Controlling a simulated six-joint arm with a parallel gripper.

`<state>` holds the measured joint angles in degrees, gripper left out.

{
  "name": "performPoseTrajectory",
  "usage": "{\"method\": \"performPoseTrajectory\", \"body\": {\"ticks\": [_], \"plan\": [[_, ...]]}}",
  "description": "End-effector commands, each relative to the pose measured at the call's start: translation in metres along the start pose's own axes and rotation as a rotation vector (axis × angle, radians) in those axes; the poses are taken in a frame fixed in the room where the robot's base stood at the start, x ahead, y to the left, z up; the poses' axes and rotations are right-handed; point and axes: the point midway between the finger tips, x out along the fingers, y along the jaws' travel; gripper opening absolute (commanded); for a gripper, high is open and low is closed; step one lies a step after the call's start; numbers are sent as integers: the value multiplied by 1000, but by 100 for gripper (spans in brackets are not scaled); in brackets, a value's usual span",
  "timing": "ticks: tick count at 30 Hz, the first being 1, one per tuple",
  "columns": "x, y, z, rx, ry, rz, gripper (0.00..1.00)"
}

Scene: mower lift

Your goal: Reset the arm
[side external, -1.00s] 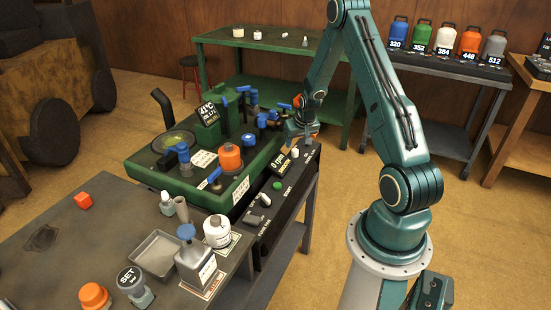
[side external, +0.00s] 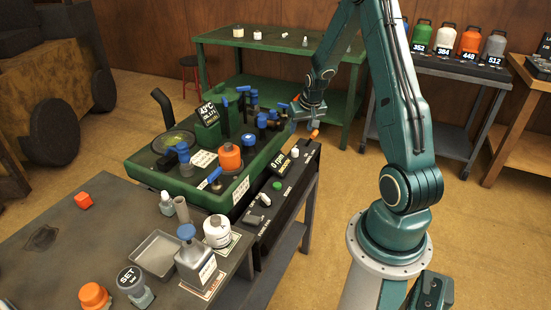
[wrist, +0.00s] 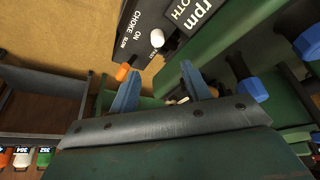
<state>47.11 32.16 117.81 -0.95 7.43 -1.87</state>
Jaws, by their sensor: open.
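My gripper (side external: 305,122) is above the far end of the black control panel (side external: 283,195), beside the green machine (side external: 190,165). In the wrist view its two blue-grey fingers (wrist: 158,88) stand apart with nothing held between them. An orange-tipped lever (side external: 314,134) is just below the gripper in the side view. The gap between the gripper and the lever is hard to judge.
Blue-handled valves (side external: 262,120) and an orange cap (side external: 230,158) rise from the green machine. A green bench (side external: 270,40) stands behind. Floor is free right of my arm.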

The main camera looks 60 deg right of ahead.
Motion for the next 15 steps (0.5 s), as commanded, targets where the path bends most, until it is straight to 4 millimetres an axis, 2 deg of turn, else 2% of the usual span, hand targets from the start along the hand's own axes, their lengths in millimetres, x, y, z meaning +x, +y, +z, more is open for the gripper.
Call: {"method": "performPoseTrajectory", "body": {"ticks": [8, 11, 15], "plan": [[-2, -2, 0, -3, 1, -1, 47], [-8, -7, -1, -14, 4, -5, 47], [-28, -23, -3, -44, 10, -18, 47]]}}
